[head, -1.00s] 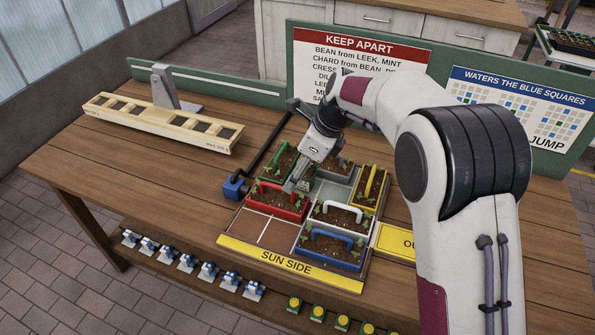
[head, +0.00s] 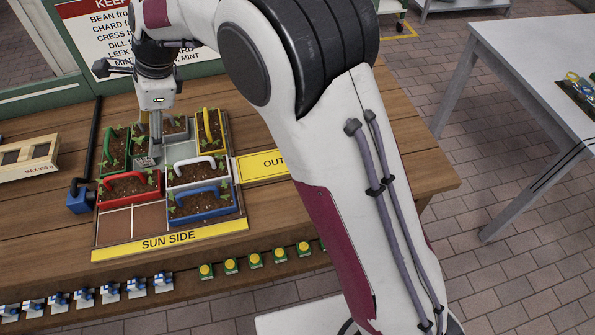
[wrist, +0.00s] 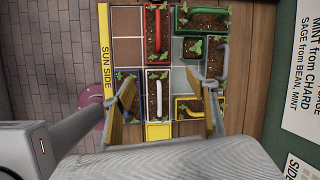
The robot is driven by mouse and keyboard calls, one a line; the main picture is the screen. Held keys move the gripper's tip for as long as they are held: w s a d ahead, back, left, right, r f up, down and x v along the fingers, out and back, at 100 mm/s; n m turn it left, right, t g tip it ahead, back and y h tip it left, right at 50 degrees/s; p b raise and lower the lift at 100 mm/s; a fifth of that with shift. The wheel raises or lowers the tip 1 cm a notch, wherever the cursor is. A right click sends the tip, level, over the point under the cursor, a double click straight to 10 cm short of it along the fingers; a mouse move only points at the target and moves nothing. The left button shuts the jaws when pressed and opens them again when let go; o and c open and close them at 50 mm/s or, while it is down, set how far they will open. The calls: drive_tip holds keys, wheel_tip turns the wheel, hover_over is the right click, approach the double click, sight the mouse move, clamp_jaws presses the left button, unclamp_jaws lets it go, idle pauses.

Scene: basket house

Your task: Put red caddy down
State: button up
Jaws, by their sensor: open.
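The red caddy (head: 128,196) sits in the tray at its left side, with soil, seedlings and a raised red handle. It appears upright. In the wrist view the red caddy (wrist: 157,50) is at the top middle, beyond my fingers. My gripper (head: 150,135) is over the tray, behind and right of the red caddy. In the wrist view my gripper (wrist: 168,98) has its two yellowish fingers spread wide, with nothing between them. They are apart from the red caddy. The tray (head: 222,226) stands on the wooden bench.
A white caddy (head: 188,178) and blue caddy (head: 205,209) stand right of the red one; a green caddy (head: 115,155) is behind it, a yellow caddy (head: 216,137) back right. Brown cells (head: 150,217) in front are empty. A blue block (head: 79,203) sits left.

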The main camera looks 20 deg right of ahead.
drive_tip(key=s+d+r+n+t, duration=0.1)
drive_tip(key=s+d+r+n, duration=0.1)
drive_tip(key=s+d+r, duration=0.3)
drive_tip(key=s+d+r+n+t+h, duration=0.1)
drive_tip(key=s+d+r+n, duration=0.15)
drive_tip(key=d, duration=0.55)
drive_tip(key=s+d+r+n+t, duration=0.1)
drive_tip(key=s+d+r+n, duration=0.25)
drive_tip(key=d, duration=0.25)
drive_tip(key=s+d+f+n+t+h, duration=0.1)
drive_tip(key=s+d+n, duration=0.6)
drive_tip(key=s+d, duration=0.7)
drive_tip(key=s+f+h, duration=0.1)
drive_tip(key=s+h, duration=0.1)
drive_tip(key=s, duration=0.1)
drive_tip(key=shift+s+d+n+t, duration=0.2)
drive_tip(key=shift+d+n+t, duration=0.1)
drive_tip(key=shift+t, duration=0.1)
